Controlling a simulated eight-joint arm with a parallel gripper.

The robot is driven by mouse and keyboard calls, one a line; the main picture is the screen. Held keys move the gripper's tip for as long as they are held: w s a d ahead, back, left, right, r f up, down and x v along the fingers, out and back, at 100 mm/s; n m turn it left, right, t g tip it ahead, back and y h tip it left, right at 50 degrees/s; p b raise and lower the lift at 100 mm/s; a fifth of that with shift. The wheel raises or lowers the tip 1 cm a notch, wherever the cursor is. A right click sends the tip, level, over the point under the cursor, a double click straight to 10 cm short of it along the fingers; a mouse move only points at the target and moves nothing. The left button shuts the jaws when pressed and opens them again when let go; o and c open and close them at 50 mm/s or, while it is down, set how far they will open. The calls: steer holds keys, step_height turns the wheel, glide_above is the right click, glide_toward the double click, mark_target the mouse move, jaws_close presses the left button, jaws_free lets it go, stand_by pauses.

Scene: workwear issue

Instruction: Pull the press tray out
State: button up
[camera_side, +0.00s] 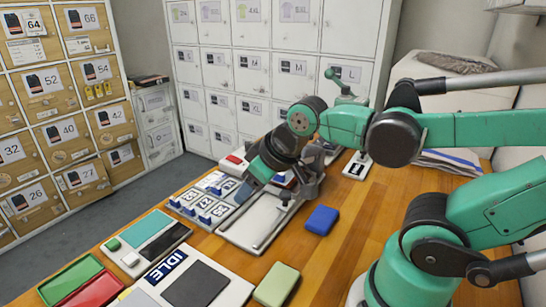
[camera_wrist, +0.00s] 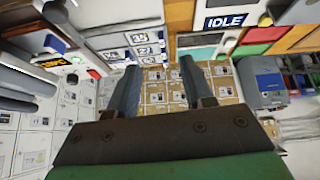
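The press tray appears to be the pale flat metal plate (camera_side: 236,232) on the wooden bench in the side view, with a thin bar along its right part. My gripper (camera_side: 289,192) hangs over the tray's far end and hides part of it. I cannot tell whether it touches the tray. In the wrist view my gripper's two fingers (camera_wrist: 158,78) stand apart with nothing visible between them. The press body is mostly hidden behind my gripper in the side view; a red button (camera_side: 234,159) on a pale housing shows beyond it.
Numbered label tiles (camera_side: 203,202) lie left of the tray. A blue block (camera_side: 321,220) lies to its right and a pale green block (camera_side: 277,285) in front. An IDLE panel (camera_side: 166,267) stands at front left. Bare bench lies right of the blue block. Lockers (camera_side: 62,130) line the back.

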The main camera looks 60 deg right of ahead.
steer(key=w+d+n+g, duration=0.1)
steer(key=d+n+g, duration=0.25)
steer(key=d, duration=0.25)
steer(key=n+g, duration=0.3)
steer(key=n, duration=0.2)
glide_above(286, 193)
step_height(286, 193, down, 3)
steer(key=shift+w+a+f+m, duration=0.1)
steer(key=shift+a+m, duration=0.05)
steer(key=shift+m, duration=0.1)
steer(key=shift+f, duration=0.2)
steer(key=shift+d+f, duration=0.2)
steer(key=shift+f, duration=2.5)
jaws_close()
